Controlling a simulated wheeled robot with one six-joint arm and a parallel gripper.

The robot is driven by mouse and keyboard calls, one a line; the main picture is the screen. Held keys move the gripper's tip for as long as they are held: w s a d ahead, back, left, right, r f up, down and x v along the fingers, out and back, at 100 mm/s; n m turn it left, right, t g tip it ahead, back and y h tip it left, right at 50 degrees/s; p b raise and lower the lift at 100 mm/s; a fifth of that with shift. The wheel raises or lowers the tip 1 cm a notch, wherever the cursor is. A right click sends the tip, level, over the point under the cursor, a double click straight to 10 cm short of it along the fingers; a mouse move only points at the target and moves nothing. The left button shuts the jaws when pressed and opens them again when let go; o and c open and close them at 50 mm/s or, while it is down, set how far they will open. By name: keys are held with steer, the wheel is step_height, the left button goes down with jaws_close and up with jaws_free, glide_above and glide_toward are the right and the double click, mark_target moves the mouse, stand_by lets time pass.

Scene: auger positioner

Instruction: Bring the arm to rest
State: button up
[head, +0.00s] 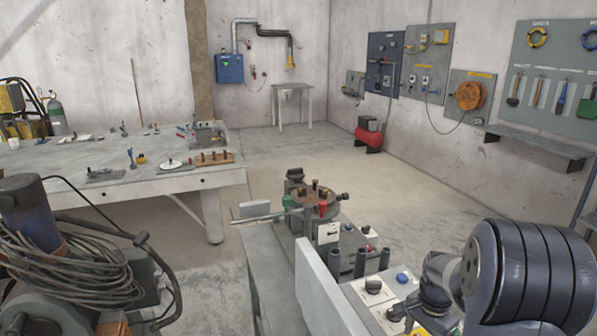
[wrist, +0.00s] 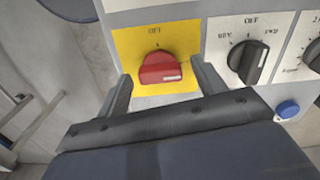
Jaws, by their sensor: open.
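My gripper (wrist: 160,72) is open in the wrist view, its two fingers on either side of a red rotary switch (wrist: 160,68) on a yellow plate (wrist: 126,44). I cannot tell whether a finger touches the switch. The switch's handle lies roughly sideways, with a white mark at its right end and an OFF label above. In the head view, my arm comes in from the lower right, with my gripper (head: 402,310) low over the control panel. Its fingertips are small and hard to make out there.
The positioner (head: 318,205) stands beyond the panel. A workbench (head: 110,177) is at left.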

steer(key=n, duration=0.3)
steer(key=shift+n+p, duration=0.3)
steer(key=shift+n, duration=0.1)
steer(key=n, duration=0.3)
steer(key=shift+n+p, duration=0.3)
steer(key=shift+n, duration=0.1)
steer(key=n+p, duration=0.1)
steer(key=n, duration=0.3)
steer(key=n+p, duration=0.1)
steer(key=n, duration=0.3)
steer(key=shift+r, duration=1.1)
steer(key=shift+a, duration=0.1)
